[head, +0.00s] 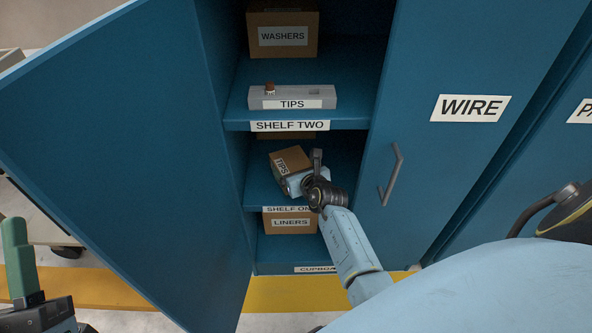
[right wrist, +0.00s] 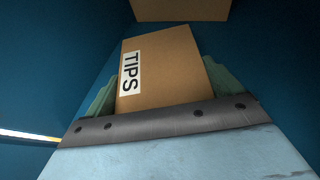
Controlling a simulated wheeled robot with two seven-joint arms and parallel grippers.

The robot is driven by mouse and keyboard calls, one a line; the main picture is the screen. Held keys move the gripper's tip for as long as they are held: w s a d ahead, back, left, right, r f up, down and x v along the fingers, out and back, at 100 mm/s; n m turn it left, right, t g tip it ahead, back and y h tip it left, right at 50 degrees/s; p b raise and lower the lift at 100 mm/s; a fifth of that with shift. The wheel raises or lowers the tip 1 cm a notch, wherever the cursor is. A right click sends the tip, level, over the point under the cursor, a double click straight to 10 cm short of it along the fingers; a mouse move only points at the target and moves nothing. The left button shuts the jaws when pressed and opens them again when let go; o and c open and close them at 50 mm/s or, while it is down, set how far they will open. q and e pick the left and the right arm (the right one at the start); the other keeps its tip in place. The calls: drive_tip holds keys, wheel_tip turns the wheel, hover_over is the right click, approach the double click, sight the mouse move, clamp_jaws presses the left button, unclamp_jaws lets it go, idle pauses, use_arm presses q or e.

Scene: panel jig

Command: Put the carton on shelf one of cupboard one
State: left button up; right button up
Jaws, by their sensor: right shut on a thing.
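The brown carton marked TIPS (head: 291,158) is inside the open cupboard, in the bay over shelf one (head: 257,188). My right gripper (head: 296,180) is shut on it. It looks tilted in the head view, and I cannot tell whether it touches the shelf. In the right wrist view the carton (right wrist: 170,65) sits between the green fingers of the right gripper (right wrist: 160,90). The shelf one label is partly hidden by my right arm. One green finger of my left gripper (head: 18,260) shows at the lower left; its opening cannot be judged.
Shelf two (head: 350,90) above bears a grey TIPS tray (head: 262,103) and a WASHERS box (head: 283,36). A LINERS box (head: 290,223) stands below shelf one. The open door (head: 120,130) fills the left; the shut WIRE door (head: 455,140) is at the right.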

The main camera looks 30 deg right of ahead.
drive_tip(key=shift+f, duration=0.15)
drive_tip(key=o, duration=0.9)
